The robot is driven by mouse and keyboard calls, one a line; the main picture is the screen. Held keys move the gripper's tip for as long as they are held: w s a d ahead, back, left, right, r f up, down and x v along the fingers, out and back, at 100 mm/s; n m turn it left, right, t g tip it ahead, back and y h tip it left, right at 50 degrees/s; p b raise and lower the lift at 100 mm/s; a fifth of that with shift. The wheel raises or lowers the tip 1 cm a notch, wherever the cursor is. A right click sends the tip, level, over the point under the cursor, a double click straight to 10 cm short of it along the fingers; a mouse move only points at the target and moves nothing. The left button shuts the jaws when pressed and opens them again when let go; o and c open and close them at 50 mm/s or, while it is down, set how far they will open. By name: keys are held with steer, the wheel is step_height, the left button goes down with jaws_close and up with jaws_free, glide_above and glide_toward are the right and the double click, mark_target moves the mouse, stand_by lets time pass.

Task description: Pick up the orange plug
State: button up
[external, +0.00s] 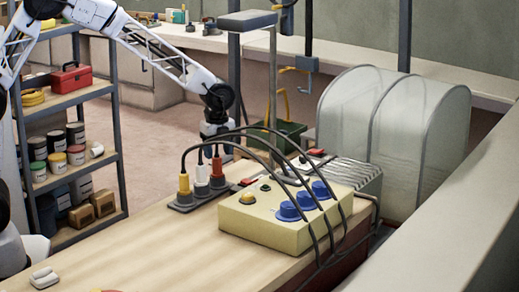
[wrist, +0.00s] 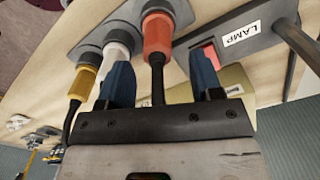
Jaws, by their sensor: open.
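The orange plug (wrist: 158,36) is red-orange and sits in a dark socket strip, with its black cable running toward my gripper in the wrist view. In the external view the orange plug (external: 217,168) is the rightmost of three in the strip. My gripper (wrist: 160,68) is open, its two blue fingers spread either side of the orange plug's cable, with the plug body just past the fingertips. I cannot tell whether they touch.
A white plug (wrist: 116,45) and a yellow plug (wrist: 83,80) sit beside the orange one; the left finger is close to the white plug. A panel labelled LAMP (wrist: 241,34) is to the right.

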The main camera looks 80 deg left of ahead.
steer(key=shift+f, duration=0.1)
steer(key=shift+s+a+f, duration=0.1)
steer(key=shift+s+f, duration=0.05)
steer(key=shift+f, duration=2.4)
steer(key=c, duration=1)
steer(key=shift+c, duration=0.2)
steer(key=shift+r, duration=0.15)
steer(key=shift+r, duration=1.5)
steer(key=shift+s+r, duration=0.15)
steer(key=shift+s, duration=0.1)
steer(key=s+d, duration=0.1)
steer(key=s, duration=0.6)
steer(key=s+d+r, duration=0.1)
steer(key=s+d, duration=0.1)
steer(key=s, duration=0.6)
steer(key=shift+d+r, duration=0.2)
steer(key=shift+d, duration=0.05)
